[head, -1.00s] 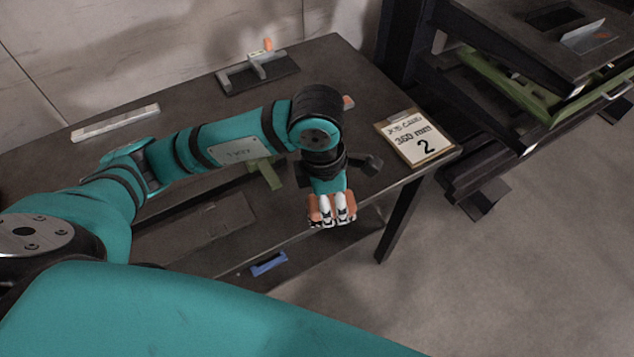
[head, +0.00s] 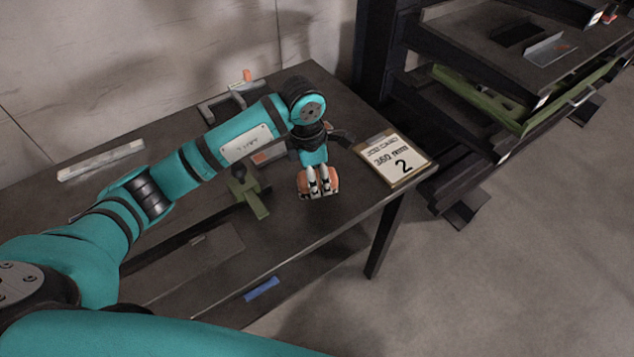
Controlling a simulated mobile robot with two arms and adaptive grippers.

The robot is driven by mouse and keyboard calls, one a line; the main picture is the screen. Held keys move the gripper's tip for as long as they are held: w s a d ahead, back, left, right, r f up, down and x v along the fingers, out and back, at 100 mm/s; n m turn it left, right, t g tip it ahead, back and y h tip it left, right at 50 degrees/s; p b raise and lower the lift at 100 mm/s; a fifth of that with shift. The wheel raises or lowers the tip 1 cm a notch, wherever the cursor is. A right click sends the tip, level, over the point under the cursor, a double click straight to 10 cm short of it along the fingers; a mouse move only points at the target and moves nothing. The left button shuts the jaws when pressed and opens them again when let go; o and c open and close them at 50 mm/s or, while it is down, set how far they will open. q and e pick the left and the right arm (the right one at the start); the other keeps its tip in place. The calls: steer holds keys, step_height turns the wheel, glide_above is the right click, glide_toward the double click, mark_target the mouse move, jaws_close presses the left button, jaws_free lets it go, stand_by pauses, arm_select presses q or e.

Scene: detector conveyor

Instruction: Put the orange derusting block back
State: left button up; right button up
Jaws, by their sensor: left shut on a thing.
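My left gripper (head: 319,190) is shut on the orange derusting block (head: 304,183). Its pale fingers lie across the block's near side, and orange shows on both sides of them. The gripper and block are over the right part of the dark workbench (head: 350,215), near its front edge. I cannot tell whether the block touches the bench top. My right gripper is not in view.
A job card (head: 393,160) reading 360 mm and 2 lies at the bench's right end. A green tool (head: 248,192) stands left of the gripper. A grey clamp-like fixture (head: 222,108) and a pale bar (head: 100,159) are farther back. A shelf rack (head: 480,110) stands to the right.

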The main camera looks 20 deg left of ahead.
arm_select(q)
step_height(320, 180, down, 3)
steer(key=shift+r+p, duration=0.1)
steer(key=shift+p, duration=0.5)
steer(key=shift+f, duration=0.3)
steer(key=shift+f, duration=0.15)
steer(key=o, duration=0.6)
steer(key=shift+f+b, duration=0.1)
steer(key=shift+b, duration=0.2)
steer(key=o, duration=0.5)
